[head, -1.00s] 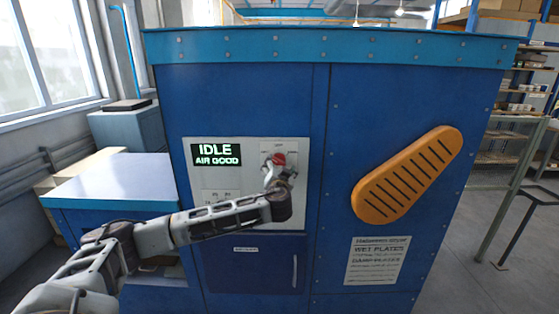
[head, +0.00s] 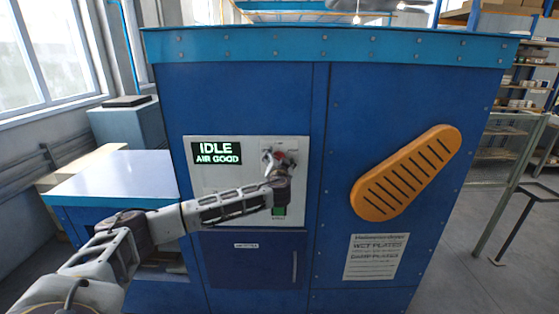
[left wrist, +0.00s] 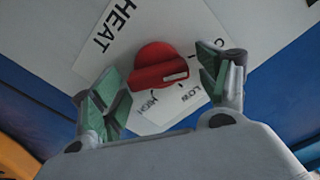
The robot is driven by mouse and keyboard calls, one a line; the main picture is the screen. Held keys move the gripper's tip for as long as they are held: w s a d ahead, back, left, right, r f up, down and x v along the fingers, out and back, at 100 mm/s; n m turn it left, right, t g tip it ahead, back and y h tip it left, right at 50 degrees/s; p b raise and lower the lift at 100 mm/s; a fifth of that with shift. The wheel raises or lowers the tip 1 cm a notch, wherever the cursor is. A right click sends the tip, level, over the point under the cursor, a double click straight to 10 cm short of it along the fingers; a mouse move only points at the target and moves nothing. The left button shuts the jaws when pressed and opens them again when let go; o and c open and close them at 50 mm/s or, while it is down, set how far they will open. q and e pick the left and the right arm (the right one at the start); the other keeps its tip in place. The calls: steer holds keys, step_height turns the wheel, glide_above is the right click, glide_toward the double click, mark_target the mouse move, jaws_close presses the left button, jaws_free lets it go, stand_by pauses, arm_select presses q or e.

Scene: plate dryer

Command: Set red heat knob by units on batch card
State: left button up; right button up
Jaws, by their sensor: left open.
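The red heat knob (left wrist: 155,66) sits on a pale plate marked HEAT, with LOW and HIGH beside it in the left wrist view. Its white mark faces right in that view; the exact setting is unclear. My left gripper (left wrist: 163,88) is open, with one green-padded finger on each side of the knob. No finger clearly touches it. In the head view the knob (head: 269,156) is partly hidden by my left gripper (head: 274,166).
A display (head: 217,153) reads IDLE, AIR GOOD. A green button (head: 279,211) lies just below my wrist. An orange slotted guard (head: 407,174) sticks out on the right of the blue cabinet (head: 350,100). A low blue-sided table (head: 115,180) stands left.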

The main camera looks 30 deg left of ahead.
arm_select(q)
steer(key=shift+c, duration=0.3)
steer(key=c, duration=1)
steer(key=shift+b, duration=0.3)
